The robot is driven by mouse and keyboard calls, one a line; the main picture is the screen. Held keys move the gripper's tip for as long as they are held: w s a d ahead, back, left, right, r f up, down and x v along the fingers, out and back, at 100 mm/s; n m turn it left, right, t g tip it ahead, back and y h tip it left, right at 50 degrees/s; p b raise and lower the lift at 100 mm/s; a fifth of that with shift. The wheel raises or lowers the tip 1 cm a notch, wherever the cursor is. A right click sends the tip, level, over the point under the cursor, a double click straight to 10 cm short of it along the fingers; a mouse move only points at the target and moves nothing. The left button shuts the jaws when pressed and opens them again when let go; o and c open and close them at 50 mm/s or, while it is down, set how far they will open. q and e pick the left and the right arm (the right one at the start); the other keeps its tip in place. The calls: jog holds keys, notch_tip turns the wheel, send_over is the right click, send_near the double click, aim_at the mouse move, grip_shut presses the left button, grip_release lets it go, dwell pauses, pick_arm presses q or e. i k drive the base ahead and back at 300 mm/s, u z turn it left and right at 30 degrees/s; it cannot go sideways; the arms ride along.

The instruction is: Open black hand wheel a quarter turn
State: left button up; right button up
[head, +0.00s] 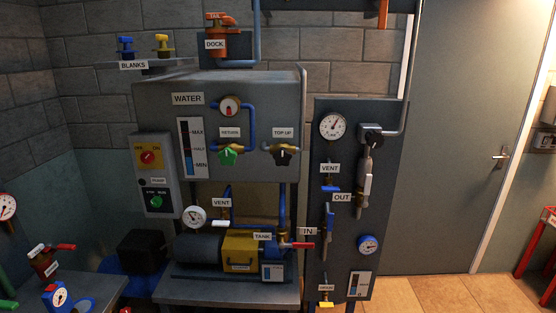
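A black hand wheel (283,156) sits on a brass valve under the TOP UP label (283,132), at the right of the grey water tank's front. A small white mark shows on its face, pointing roughly up. A green hand wheel (228,156) sits to its left under the RETURN label. Another black part (373,138) is at the top right of the grey panel; I cannot tell if it is a wheel. Neither of my grippers is in view, and nothing of mine covers the black wheel.
The grey water tank (270,88) stands on a frame above a pump. A grey panel (318,115) with gauges and valves is close to its right. A red lever (301,245) sticks out below. The floor by the door (445,150) is clear.

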aim_at(281, 158)
jog(key=u, duration=0.5)
jog(key=k, duration=0.6)
jog(key=u, duration=0.9)
jog(key=i, duration=0.95)
jog(key=z, duration=0.75)
jog(key=i, duration=0.7)
jog(key=z, duration=0.75)
